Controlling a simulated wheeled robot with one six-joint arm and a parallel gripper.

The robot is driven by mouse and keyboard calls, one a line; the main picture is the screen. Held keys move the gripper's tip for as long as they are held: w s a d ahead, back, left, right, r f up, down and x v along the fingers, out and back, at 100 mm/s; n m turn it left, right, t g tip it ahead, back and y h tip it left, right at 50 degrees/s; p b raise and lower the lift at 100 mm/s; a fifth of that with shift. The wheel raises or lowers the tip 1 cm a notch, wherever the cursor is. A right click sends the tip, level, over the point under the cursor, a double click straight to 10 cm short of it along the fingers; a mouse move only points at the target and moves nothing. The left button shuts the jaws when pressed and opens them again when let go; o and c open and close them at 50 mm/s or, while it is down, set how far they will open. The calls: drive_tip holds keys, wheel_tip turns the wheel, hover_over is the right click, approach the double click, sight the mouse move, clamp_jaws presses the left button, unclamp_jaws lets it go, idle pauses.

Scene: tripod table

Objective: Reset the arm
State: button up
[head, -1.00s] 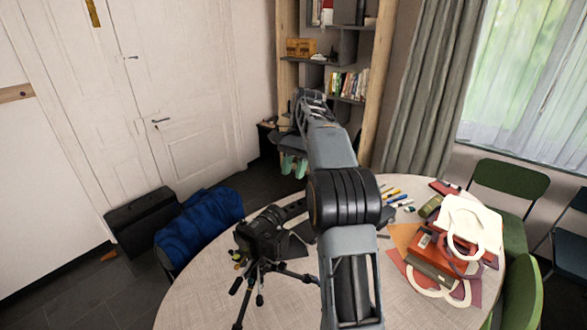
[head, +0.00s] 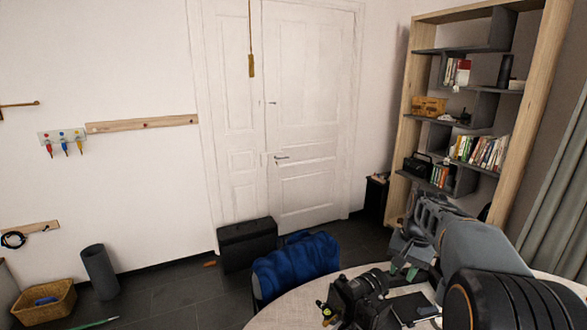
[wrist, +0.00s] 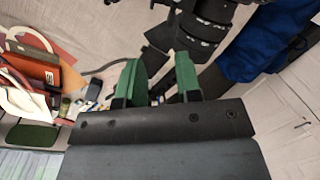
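My arm reaches over the round table (head: 290,312) from the lower right of the head view. My gripper (head: 405,267) has green fingertips and sits just beyond the black camera on its tripod (head: 362,298). In the wrist view my gripper (wrist: 158,78) has its two green fingers apart, with nothing held between them. The black camera (wrist: 207,28) shows just beyond the fingers in that view. I cannot tell the exact gap between it and the fingers.
A blue jacket (head: 297,268) hangs at the table's far side, with a black case (head: 247,243) behind it. A shelf (head: 413,150) stands back right. Red and white items (wrist: 38,75) lie on the table in the wrist view. Dark floor (head: 165,300) is open at left.

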drive_tip(key=s+a+n+t, duration=0.2)
drive_tip(key=s+a, duration=0.3)
drive_tip(key=s, duration=0.4)
drive_tip(key=s+a+f+n+t+h, duration=0.1)
drive_tip(key=s+a+n, duration=0.3)
drive_tip(key=s, duration=0.5)
drive_tip(key=shift+s+a+f+t, duration=0.15)
drive_tip(key=shift+s+a+t, duration=0.05)
drive_tip(key=shift+a+t, duration=0.65)
